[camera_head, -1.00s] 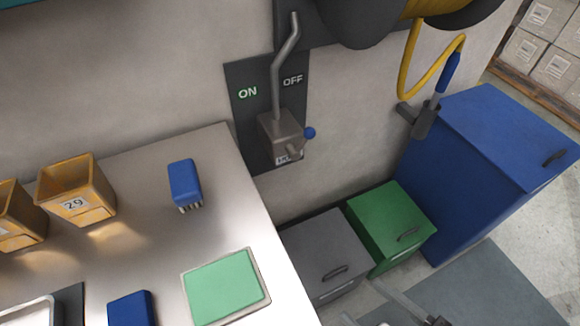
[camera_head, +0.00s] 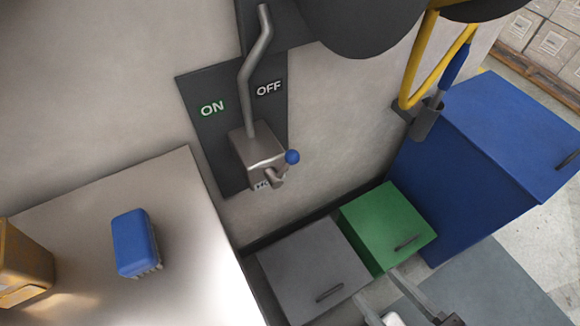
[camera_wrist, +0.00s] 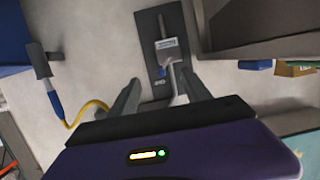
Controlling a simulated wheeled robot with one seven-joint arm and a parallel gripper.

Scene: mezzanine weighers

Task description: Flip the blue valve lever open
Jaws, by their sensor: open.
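The valve (camera_head: 257,152) is a metal box on a dark wall panel marked ON at left and OFF at right. Its short lever ends in a blue ball knob (camera_head: 292,157), which sticks out to the right, on the OFF side. My gripper (camera_head: 377,287) shows at the bottom right, low in front of the bins and apart from the valve. In the wrist view, my gripper (camera_wrist: 160,82) is open and empty, its fingers spread below the valve box (camera_wrist: 167,46) in the picture.
A bent pipe rises from the valve. A bench (camera_head: 190,240) with a blue brush (camera_head: 133,243) stands at left. Grey (camera_head: 310,265), green (camera_head: 385,222) and tall blue (camera_head: 490,150) bins stand at right. A yellow hose (camera_head: 411,75) and its holder hang right of the valve.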

